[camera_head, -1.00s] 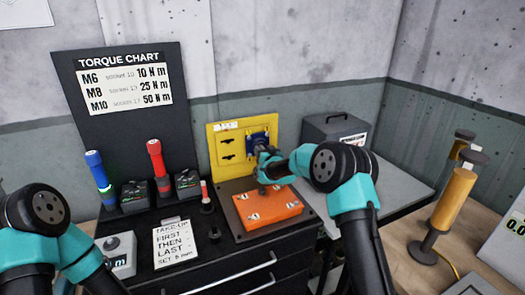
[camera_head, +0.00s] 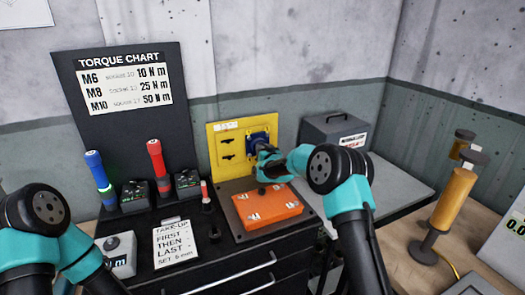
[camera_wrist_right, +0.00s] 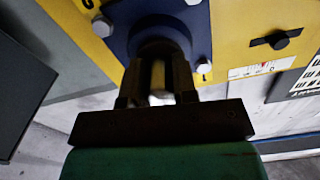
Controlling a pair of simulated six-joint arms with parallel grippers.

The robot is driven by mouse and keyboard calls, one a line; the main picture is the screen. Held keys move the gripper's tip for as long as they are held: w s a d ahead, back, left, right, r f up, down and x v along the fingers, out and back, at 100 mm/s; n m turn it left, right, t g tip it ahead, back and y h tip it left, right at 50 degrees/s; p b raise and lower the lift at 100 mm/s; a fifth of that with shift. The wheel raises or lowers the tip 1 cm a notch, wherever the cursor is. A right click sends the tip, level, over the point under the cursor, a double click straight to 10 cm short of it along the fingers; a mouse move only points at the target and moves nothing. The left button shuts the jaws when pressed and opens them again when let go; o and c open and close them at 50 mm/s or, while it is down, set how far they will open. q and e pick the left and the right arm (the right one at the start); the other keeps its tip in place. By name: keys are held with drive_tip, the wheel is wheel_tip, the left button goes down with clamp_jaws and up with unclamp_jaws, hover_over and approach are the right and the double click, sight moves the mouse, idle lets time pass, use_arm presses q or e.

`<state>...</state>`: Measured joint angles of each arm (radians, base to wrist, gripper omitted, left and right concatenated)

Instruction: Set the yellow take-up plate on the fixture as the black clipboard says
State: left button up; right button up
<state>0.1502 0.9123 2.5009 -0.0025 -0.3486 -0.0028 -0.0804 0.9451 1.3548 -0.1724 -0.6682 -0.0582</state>
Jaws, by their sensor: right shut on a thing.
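The yellow take-up plate (camera_head: 222,166) stands upright behind the orange block (camera_head: 275,208), with black slotted parts on its face. A blue square flange (camera_head: 258,136) with light bolt heads sits at its upper right; it also shows in the right wrist view (camera_wrist_right: 118,42). My right gripper (camera_head: 262,148) is at the flange's front, its fingers closed around a pale part at the dark round hub (camera_wrist_right: 158,45). The fingers partly hide that part. The clipboard note (camera_head: 174,243) reads "TAKE-UP FIRST THEN LAST SET 6 mm", the last line small. My left arm is at lower left; its gripper is out of view.
Blue (camera_head: 100,178) and red (camera_head: 159,168) handled tools stand on the black bench left of the plate. A small red-topped piece (camera_head: 205,195) stands near the orange block. A grey box (camera_head: 335,130) is behind on the right, beside a mostly clear grey surface (camera_head: 400,185).

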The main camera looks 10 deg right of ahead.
clamp_jaws()
drive_tip(key=shift+s+a, duration=0.15)
drive_tip(key=shift+a, duration=0.6)
drive_tip(key=o, duration=0.9)
unclamp_jaws()
drive_tip(key=shift+o, duration=0.2)
drive_tip(key=shift+r, duration=0.15)
